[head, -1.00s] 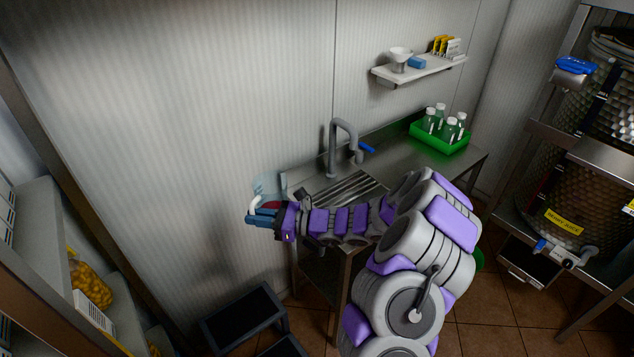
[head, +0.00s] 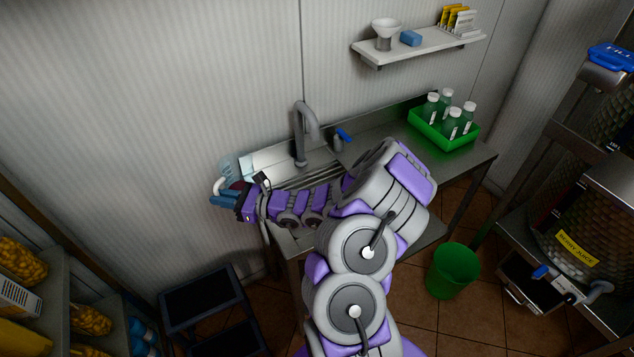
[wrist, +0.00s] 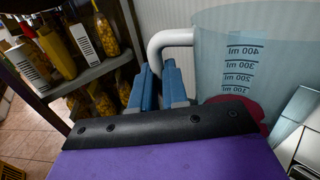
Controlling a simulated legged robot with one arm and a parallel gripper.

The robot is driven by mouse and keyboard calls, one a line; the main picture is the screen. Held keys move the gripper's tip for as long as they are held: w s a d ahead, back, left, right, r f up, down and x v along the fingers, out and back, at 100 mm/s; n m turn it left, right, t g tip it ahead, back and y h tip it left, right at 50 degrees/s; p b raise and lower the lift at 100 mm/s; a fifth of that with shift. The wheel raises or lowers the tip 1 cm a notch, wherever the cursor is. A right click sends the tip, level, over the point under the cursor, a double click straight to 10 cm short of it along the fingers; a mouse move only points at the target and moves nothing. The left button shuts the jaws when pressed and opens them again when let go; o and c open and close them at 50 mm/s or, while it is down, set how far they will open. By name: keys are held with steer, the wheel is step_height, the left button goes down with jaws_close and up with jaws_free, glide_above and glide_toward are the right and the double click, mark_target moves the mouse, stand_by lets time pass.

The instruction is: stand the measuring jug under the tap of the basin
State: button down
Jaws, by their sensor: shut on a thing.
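The measuring jug (wrist: 232,50) is clear with blue volume marks, a white handle (wrist: 170,40) and dark red at its bottom. My gripper (wrist: 158,85) is shut on the jug's handle. In the head view the jug (head: 231,168) is upright at the left end of the basin counter, partly behind my gripper (head: 222,198). The grey tap (head: 301,135) curves over the steel basin, to the right of the jug. A blue lever (head: 343,135) is beside the tap. My arm covers much of the basin.
A green tray (head: 445,137) of several bottles stands on the counter's right end. A wall shelf (head: 420,46) holds a funnel, a blue block and packets. A dark step stool (head: 205,295), a green bin (head: 453,270) and stocked shelves at left flank the counter.

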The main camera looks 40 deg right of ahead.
steer(key=s+d+f+m+t+h+b, duration=0.25)
steer(key=s+d+f+m+h, duration=0.3)
steer(key=d+f+h, duration=0.4)
steer(key=w+d+f+b, duration=0.2)
steer(key=w+d, duration=0.1)
steer(key=d, duration=0.5)
steer(key=w+d+f+b, duration=0.2)
steer(key=w+d, duration=0.2)
steer(key=d, duration=0.4)
steer(key=shift+w+d+t+y, duration=0.15)
steer(key=shift+w+t+y, duration=0.1)
steer(key=shift+t+y, duration=0.2)
steer(key=c, duration=1.1)
jaws_free()
steer(key=shift+d, duration=0.1)
steer(key=shift+c, duration=0.2)
